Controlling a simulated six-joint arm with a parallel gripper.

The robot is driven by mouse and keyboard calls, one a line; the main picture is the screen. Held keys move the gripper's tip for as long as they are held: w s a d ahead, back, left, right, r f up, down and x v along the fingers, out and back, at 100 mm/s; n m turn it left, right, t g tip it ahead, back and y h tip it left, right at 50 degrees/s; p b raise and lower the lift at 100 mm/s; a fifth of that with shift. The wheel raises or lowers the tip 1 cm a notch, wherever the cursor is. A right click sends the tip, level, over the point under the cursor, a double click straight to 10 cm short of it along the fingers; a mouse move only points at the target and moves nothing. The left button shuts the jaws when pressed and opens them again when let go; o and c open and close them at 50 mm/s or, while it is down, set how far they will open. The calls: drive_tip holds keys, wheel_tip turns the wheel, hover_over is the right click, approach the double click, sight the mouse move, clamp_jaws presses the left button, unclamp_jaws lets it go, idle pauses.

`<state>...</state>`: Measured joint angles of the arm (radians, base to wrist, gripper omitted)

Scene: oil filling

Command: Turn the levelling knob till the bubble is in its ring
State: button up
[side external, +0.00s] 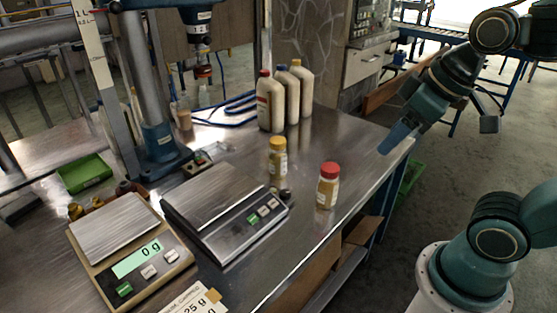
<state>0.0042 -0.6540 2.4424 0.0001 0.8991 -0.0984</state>
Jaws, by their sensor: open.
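A grey scale (228,204) with a steel pan stands on the steel bench. A small dark round part (285,195) sits at its back right corner and looks like the levelling knob. Beside it is another small round part (273,190), perhaps the bubble level; the bubble and its ring are too small to make out. My gripper (392,143) is open and empty, above the right edge of the bench. It is well to the right of the grey scale and apart from it.
A beige scale (140,262) reading 0 g is at front left. Tall white bottles (287,100) stand behind. A green tray (84,173) is at left.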

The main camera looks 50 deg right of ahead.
drive_tip(key=w+n+g, duration=0.1)
drive_tip(key=w+n, duration=0.3)
drive_tip(key=w, duration=0.3)
drive_tip(key=n+g, duration=0.4)
drive_tip(key=n, duration=0.5)
hover_over(286, 193)
wheel_tip(286, 193, down, 16)
drive_tip(key=shift+w+d+r, duration=0.1)
drive_tip(key=shift+r, duration=0.05)
drive_tip(key=shift+f, duration=6.9)
drive_tip(key=shift+c, duration=0.2)
drive_tip(key=c, duration=0.9)
